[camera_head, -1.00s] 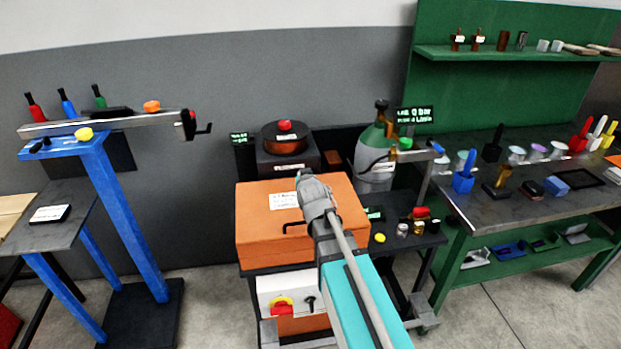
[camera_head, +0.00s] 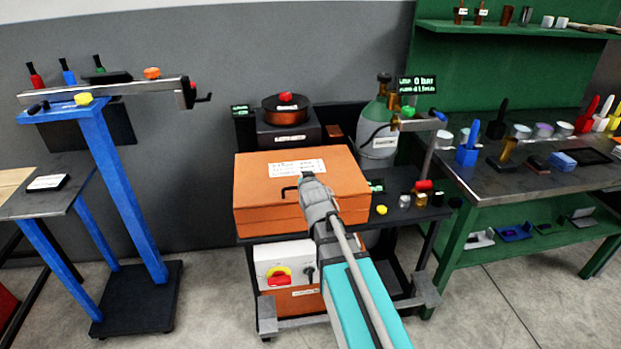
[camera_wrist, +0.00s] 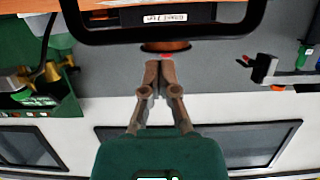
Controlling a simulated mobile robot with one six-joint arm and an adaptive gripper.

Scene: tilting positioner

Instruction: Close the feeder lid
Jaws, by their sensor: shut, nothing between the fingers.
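The orange feeder box (camera_head: 260,215) stands on the cart in the head view. Its lid (camera_head: 258,168) has a white label on top and looks level on the box; I cannot tell whether a thin gap remains. A black handle (camera_head: 289,190) is at the lid's front. My gripper (camera_head: 307,176) is over the lid's front part, right of the handle, and hides some of it. In the wrist view the fingertips (camera_wrist: 158,64) are together and empty. The black handle (camera_wrist: 165,34) spans the top of that view, close to the camera.
A copper spool unit (camera_head: 287,112) stands behind the box. A gas cylinder (camera_head: 380,120) stands behind right. Small jars and a yellow knob (camera_head: 381,210) lie on the cart right of the box. The blue stand (camera_head: 120,190) is at left, with clear floor between.

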